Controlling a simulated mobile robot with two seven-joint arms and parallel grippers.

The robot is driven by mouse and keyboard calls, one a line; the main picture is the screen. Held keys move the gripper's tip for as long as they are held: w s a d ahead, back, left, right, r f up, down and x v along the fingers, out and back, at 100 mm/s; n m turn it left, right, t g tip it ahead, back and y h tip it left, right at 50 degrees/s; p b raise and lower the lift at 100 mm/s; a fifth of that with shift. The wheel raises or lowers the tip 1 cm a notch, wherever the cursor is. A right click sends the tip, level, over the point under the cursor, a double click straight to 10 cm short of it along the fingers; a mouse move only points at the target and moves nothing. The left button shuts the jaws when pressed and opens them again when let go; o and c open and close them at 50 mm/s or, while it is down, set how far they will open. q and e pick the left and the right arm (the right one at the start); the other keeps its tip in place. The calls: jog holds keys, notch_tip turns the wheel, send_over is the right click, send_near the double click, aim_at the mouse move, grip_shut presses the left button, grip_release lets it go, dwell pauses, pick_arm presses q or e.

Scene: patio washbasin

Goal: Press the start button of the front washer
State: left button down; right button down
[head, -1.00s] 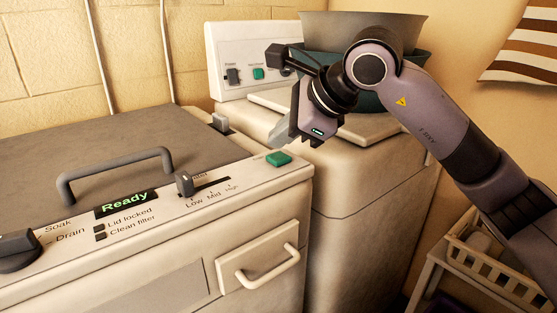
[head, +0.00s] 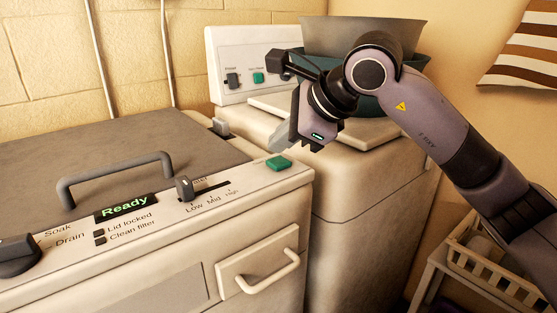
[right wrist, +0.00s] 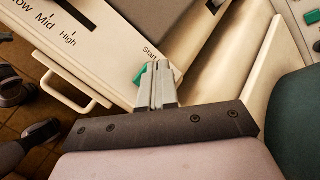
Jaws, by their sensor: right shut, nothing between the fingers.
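The front washer (head: 255,200) is cream with a grey lid, and its display (head: 126,206) reads "Ready". Its green start button (head: 279,162) sits at the right end of the sloped control strip. My right gripper (head: 277,142) is shut and empty, with its fingertips close above the button in the head view. In the right wrist view the shut fingers (right wrist: 158,72) partly cover the green button (right wrist: 141,75), beside the "Start" label. I cannot tell whether the fingertips touch it. My left gripper is not in view.
A second machine (head: 370,190) with its own green button (head: 258,78) stands behind, carrying grey-green basins (head: 360,38). The front washer has a lid handle (head: 115,175), slider (head: 184,188), knob (head: 15,255) and drawer handle (head: 268,272). A basket (head: 500,275) is at lower right.

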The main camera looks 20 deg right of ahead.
dwell(0.7)
jog(key=shift+f, duration=0.15)
jog(key=shift+f+b, duration=0.3)
jog(key=shift+b, duration=0.1)
jog(key=shift+f+b, duration=0.45)
jog(key=shift+f, duration=0.05)
dwell(0.5)
dwell(0.7)
jog(key=shift+r+p, duration=0.65)
jog(key=shift+r, duration=0.25)
jog(key=shift+r, duration=0.15)
